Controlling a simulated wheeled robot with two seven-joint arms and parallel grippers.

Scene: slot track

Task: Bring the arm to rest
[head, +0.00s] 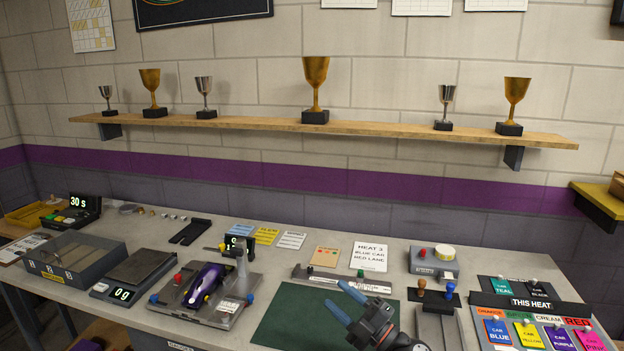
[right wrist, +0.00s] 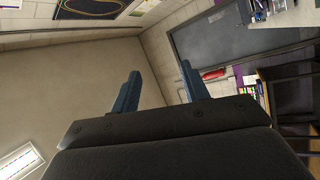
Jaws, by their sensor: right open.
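My right gripper (head: 346,316) shows at the bottom middle of the head view, above the dark green mat (head: 288,318). Its two blue fingers are spread apart with nothing between them. In the right wrist view the same open gripper (right wrist: 158,92) has its fingers against a wall and a dark door, with no object between them. My left gripper is not in the head view.
A purple car (head: 205,284) sits on a grey fixture left of the mat. A grey tray (head: 75,262), a scale (head: 134,275) and a heat board (head: 530,300) are on the bench. A trophy shelf (head: 330,127) runs along the wall.

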